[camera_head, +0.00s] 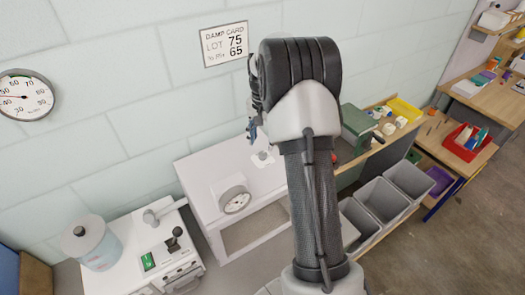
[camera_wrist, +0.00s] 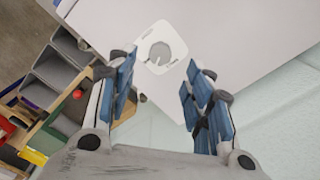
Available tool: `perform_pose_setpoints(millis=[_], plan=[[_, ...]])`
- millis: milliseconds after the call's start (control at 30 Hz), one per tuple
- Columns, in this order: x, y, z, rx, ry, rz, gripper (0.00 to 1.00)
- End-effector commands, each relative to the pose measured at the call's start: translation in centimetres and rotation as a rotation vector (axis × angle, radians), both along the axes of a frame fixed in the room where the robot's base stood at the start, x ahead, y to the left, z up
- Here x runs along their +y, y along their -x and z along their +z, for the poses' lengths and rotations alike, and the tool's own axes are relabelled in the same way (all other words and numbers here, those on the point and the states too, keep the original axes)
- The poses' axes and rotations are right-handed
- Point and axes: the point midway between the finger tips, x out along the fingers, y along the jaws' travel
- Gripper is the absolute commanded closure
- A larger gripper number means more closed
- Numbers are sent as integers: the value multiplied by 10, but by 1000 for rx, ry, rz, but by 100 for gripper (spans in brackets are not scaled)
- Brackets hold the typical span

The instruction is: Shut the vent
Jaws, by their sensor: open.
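The vent (camera_wrist: 160,47) looks like a white rounded-square plate with a grey round centre and a small pale tab. It lies on the top face of a white cabinet (camera_wrist: 215,22). In the head view the vent (camera_head: 263,157) is small and pale, partly hidden by my arm. I cannot tell how far the vent is open. My gripper (camera_wrist: 158,66) is open and empty, its blue fingers either side of the vent in the wrist view. In the head view my gripper (camera_head: 253,130) shows only in part, apparently above the cabinet top.
A white machine (camera_head: 160,245) with a lever and a blue-white canister (camera_head: 92,243) stand at left. Grey bins (camera_head: 382,202) and a green box (camera_head: 358,124) stand at right. A damp card (camera_head: 225,43) hangs on the wall.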

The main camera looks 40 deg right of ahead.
Motion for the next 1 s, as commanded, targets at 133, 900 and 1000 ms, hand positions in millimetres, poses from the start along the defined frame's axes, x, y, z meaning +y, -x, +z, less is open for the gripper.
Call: perform_pose_setpoints(millis=[133, 900, 1000], plan=[[0, 1, -30, 3, -1, 0, 53], [0, 0, -63, -1, 1, 0, 64], [0, 0, -63, -1, 0, 0, 70]])
